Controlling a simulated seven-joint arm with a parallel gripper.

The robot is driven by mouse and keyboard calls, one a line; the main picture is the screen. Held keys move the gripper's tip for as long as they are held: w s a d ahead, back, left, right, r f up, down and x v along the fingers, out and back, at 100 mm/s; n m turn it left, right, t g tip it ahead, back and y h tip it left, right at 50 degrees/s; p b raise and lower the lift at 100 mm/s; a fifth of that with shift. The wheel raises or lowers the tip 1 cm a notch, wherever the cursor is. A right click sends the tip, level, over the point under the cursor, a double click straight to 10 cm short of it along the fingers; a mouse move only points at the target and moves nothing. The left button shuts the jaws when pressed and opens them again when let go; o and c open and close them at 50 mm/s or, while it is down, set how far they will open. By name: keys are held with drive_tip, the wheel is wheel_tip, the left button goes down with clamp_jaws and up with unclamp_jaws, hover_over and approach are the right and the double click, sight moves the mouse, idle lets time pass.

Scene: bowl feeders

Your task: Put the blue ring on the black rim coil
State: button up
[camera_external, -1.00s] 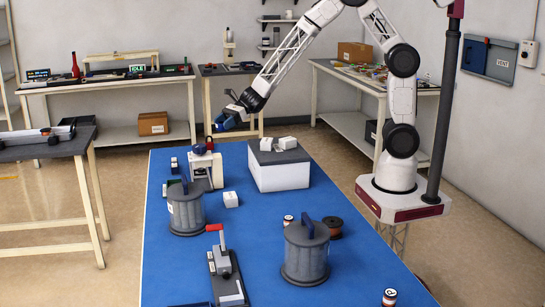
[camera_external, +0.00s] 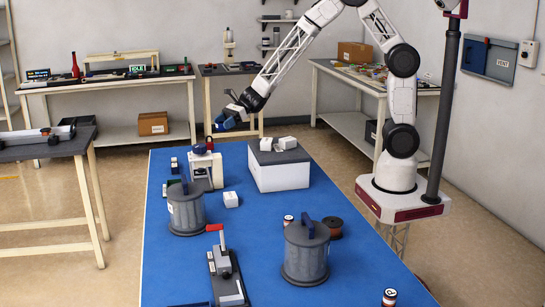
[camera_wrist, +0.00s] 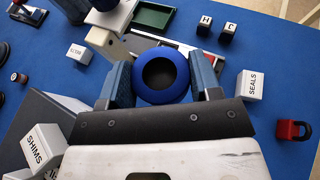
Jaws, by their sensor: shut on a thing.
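My gripper (camera_wrist: 165,88) is shut on the blue ring (camera_wrist: 162,72). The ring sits between the two blue fingers, its dark round opening facing the wrist camera. In the external view my gripper (camera_external: 219,127) is raised above the far left end of the blue table. A reddish-brown coil with a dark rim (camera_external: 333,227) lies on the table, right of the nearer grey canister. It is well apart from my gripper, nearer the external camera.
Two grey lidded canisters (camera_external: 187,213) (camera_external: 305,258) stand on the blue table (camera_external: 265,215). A red-handled press (camera_external: 226,270) is in front. A white block with a grey top (camera_external: 279,172) carries small boxes. Below my gripper are a green tray (camera_wrist: 153,16) and a red padlock (camera_wrist: 291,130).

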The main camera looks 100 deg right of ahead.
drive_tip(key=shift+r, duration=0.1)
drive_tip(key=shift+r, duration=0.6)
wheel_tip(320, 180, up, 4)
drive_tip(key=shift+f, duration=0.1)
drive_tip(key=s+a+n+g+y, duration=0.15)
drive_tip(key=s+a, duration=0.25)
drive_tip(key=a, duration=0.6)
drive_tip(key=s+a+n+g+y, duration=0.15)
drive_tip(key=s+a, duration=0.25)
drive_tip(key=a, duration=0.6)
drive_tip(key=s+a+n+g+y, duration=0.15)
drive_tip(key=s+a, duration=0.25)
drive_tip(key=a, duration=0.6)
drive_tip(key=s+a+n+g+y, duration=0.1)
drive_tip(key=s+a+n+g, duration=0.2)
drive_tip(key=s+a, duration=0.85)
drive_tip(key=s+a+n+g+y, duration=0.3)
drive_tip(key=s+a, duration=0.5)
drive_tip(key=s, duration=0.6)
wheel_tip(320, 180, down, 13)
drive_tip(key=h, duration=0.1)
